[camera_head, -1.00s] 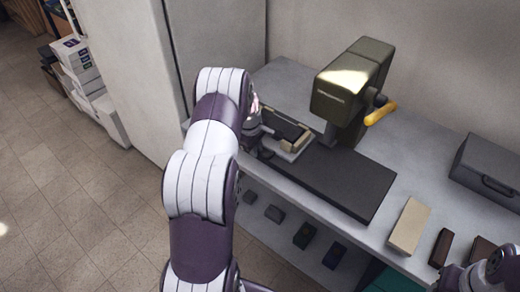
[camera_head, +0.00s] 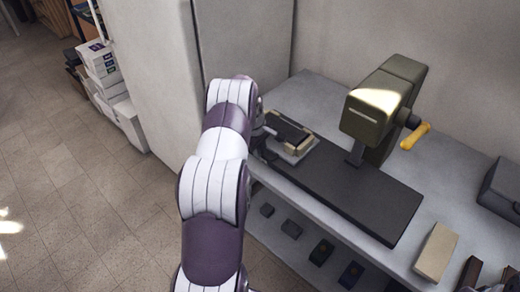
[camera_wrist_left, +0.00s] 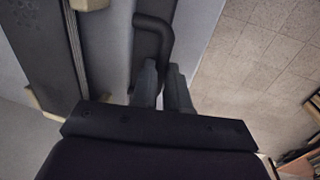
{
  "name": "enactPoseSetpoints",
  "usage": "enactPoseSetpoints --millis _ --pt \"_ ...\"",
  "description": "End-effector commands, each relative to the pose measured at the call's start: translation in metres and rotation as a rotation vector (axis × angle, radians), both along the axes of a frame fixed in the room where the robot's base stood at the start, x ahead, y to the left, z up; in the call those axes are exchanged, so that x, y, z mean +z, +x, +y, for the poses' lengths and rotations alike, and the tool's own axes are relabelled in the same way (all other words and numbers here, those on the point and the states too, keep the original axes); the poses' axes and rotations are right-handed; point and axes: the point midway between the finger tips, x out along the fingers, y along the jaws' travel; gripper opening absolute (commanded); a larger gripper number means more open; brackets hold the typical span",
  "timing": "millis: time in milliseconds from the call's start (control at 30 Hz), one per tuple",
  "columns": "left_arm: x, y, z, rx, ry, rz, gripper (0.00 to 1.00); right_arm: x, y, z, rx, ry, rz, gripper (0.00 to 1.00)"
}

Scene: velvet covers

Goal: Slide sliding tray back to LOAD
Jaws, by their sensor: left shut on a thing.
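The sliding tray (camera_head: 303,152) is a light grey plate with cream clamps and a dark block on it. It sits at the far left end of the long dark base (camera_head: 372,203), clear of the olive press head (camera_head: 366,112). My left gripper (camera_head: 262,141) is at the tray's left side, partly hidden by my arm. In the left wrist view its two fingers (camera_wrist_left: 166,88) are shut on the tray's dark bent handle (camera_wrist_left: 157,27). No LOAD marking can be read. My right gripper is out of view.
The press has a yellow lever (camera_head: 416,136) on its right. A cream block (camera_head: 437,252) and a brown block lie at the right of the grey bench. Several small items sit on the shelf below. A tall pale cabinet stands left of the bench.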

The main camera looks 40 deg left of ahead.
Motion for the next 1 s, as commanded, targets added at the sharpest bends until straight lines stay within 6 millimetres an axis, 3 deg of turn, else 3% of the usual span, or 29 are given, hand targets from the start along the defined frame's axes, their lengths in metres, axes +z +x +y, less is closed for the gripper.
enactPoseSetpoints --millis 33,67,100,133,467,567,833,1000 --pt "0.002 0.001 0.004 0.001 0.01 -0.008 0.0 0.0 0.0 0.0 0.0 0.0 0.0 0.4" --pt "0.002 0.001 0.004 0.002 0.009 -0.008 0.21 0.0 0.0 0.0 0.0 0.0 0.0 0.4" --pt "0.002 0.001 0.004 0.002 0.009 -0.008 0.34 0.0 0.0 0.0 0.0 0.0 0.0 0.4" --pt "0.002 0.001 0.004 0.002 0.008 -0.008 0.4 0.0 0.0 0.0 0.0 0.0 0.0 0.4" --pt "0.006 0.0 0.002 0.001 0.006 -0.006 0.4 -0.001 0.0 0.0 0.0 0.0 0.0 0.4" --pt "0.023 -0.002 0.003 0.001 0.007 -0.007 0.4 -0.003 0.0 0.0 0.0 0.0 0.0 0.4" --pt "0.094 -0.016 0.005 0.002 0.007 -0.009 0.4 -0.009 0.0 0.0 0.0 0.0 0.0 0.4" --pt "0.12 -0.021 0.006 0.003 0.005 -0.006 0.4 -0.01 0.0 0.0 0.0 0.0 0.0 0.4"
